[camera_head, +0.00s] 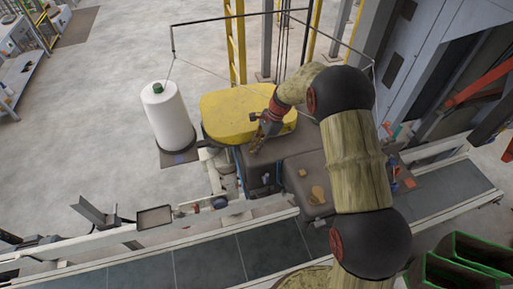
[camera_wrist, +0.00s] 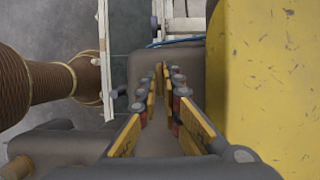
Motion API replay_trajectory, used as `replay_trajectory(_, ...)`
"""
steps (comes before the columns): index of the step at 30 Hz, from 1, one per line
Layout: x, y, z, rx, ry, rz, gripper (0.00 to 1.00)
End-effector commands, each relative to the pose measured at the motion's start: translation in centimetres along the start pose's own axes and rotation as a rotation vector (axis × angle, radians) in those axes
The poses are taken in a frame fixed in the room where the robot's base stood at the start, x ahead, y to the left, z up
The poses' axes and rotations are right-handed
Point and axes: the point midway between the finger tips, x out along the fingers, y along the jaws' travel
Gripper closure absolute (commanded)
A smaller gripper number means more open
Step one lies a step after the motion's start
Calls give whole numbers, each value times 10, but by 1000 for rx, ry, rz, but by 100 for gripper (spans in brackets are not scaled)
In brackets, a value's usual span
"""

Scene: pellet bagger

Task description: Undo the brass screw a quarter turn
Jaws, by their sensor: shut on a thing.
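My gripper (camera_head: 256,145) reaches down at the dark machine body beside the yellow cover (camera_head: 228,108). In the wrist view, the two orange-yellow fingers of my gripper (camera_wrist: 160,75) run inward and nearly meet at their tips. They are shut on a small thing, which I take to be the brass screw. The screw itself is hidden between the fingertips, so its angle cannot be told. The yellow cover also fills the right of the wrist view (camera_wrist: 265,80).
A white thread cone (camera_head: 168,115) stands left of the yellow cover. A tan knob-like part (camera_head: 317,194) lies on the dark housing top (camera_head: 305,175). The conveyor (camera_head: 210,262) runs along the front. Thin rods and a yellow post (camera_head: 236,45) rise behind. Green crates (camera_head: 470,262) stand at lower right.

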Motion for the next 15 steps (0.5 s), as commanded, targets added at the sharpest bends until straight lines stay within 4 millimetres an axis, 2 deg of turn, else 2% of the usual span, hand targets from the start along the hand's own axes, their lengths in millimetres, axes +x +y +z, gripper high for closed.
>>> replay_trajectory(8,1,-2,0,-98,1,37,100)
replay_trajectory(15,1,-4,0,-279,1,112,100)
